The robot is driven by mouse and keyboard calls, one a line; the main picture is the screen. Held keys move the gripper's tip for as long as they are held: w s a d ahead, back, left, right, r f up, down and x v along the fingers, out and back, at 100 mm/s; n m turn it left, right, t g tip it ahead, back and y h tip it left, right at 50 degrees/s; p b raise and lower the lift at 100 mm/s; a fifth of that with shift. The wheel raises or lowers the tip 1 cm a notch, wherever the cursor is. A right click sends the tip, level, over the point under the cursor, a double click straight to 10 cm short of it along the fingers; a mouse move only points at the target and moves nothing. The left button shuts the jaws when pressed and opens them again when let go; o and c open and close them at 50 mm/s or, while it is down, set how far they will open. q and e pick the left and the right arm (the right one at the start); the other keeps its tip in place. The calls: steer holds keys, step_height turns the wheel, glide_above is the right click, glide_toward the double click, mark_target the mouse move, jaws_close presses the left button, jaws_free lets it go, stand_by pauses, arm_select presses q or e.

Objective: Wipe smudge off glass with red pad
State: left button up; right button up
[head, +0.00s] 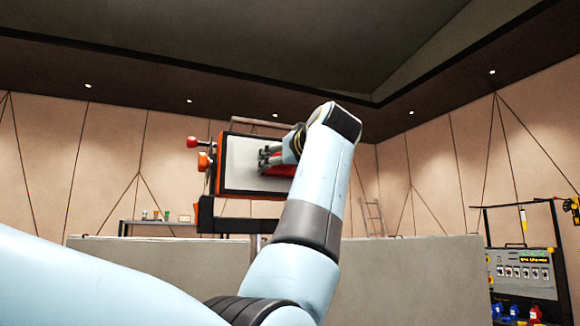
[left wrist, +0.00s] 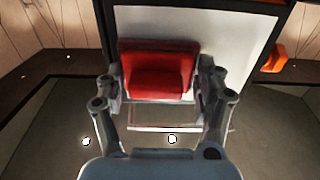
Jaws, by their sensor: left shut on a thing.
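My left gripper (head: 272,157) is raised in front of the pale glass panel (head: 240,162), which has a dark frame with orange edging. In the left wrist view the gripper (left wrist: 162,88) is shut on the red pad (left wrist: 158,58), with a finger on each side of it. The pad lies at the panel (left wrist: 222,28); I cannot tell whether it touches the glass. In the head view the pad (head: 283,171) shows partly behind the fingers. No smudge can be made out, and my arm hides the panel's right part. My right gripper is not in view.
A red knob (head: 192,142) and an orange part (head: 205,161) stick out at the panel's left side. A low grey partition (head: 400,262) runs across in front. A shelf with small items (head: 160,221) stands behind at left, and a control board (head: 522,272) stands at right.

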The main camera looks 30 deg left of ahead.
mark_target(237, 163)
arm_select(q)
steer(key=shift+s+a, duration=0.35)
steer(key=shift+c, duration=1.1)
steer(key=s+a+b, duration=0.1)
steer(key=s+a, duration=0.2)
steer(key=shift+s, duration=0.25)
steer(key=shift+s+a, duration=1.15)
steer(key=shift+s, duration=0.25)
steer(key=shift+d+b, duration=0.1)
steer(key=shift+b, duration=0.2)
